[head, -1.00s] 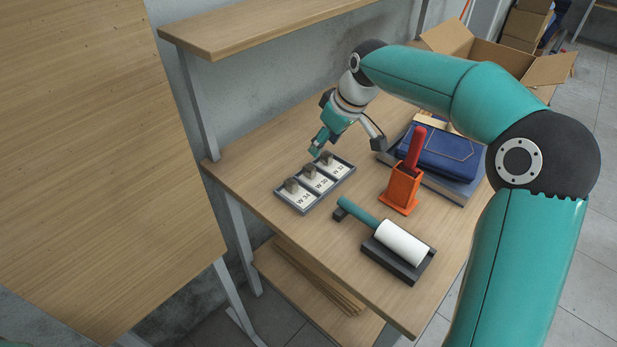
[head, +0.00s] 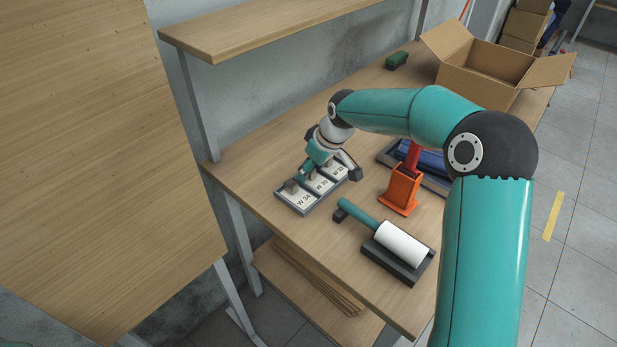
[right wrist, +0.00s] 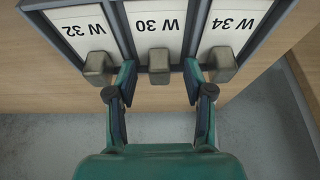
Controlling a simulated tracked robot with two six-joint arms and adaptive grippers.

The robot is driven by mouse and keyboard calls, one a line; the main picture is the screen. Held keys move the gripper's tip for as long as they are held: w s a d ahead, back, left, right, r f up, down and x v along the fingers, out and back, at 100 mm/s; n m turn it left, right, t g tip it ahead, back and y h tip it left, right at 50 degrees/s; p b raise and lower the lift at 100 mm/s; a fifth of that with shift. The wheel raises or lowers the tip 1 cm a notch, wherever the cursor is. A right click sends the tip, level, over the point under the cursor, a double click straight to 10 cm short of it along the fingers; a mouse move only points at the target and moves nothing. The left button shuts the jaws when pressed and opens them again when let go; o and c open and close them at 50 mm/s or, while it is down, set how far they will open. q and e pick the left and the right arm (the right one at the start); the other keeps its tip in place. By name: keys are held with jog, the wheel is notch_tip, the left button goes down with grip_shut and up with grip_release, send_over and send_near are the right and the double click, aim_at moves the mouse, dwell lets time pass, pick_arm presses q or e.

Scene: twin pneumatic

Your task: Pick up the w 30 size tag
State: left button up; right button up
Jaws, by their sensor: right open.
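The W 30 size tag (right wrist: 157,28) is the middle white card in a dark three-slot tray (head: 307,211), with a grey block (right wrist: 159,66) at its edge. It also shows in the head view (head: 321,185), partly covered by my gripper. My right gripper (right wrist: 158,84) is open and empty, its two fingers on either side of the W 30 block, with gaps to it. In the head view my right gripper (head: 327,172) is low over the tray. The W 32 tag (right wrist: 82,27) and W 34 tag (right wrist: 234,25) flank it, each with its own block close outside a finger. My left gripper is out of view.
An orange holder with a red handle (head: 401,189) and a white roller with a teal handle on a dark base (head: 401,243) stand right of the tray. A blue item (head: 430,160) is partly hidden behind my arm. An open cardboard box (head: 485,72) stands at the back.

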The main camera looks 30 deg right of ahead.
grip_shut()
jog(key=shift+r, duration=0.1)
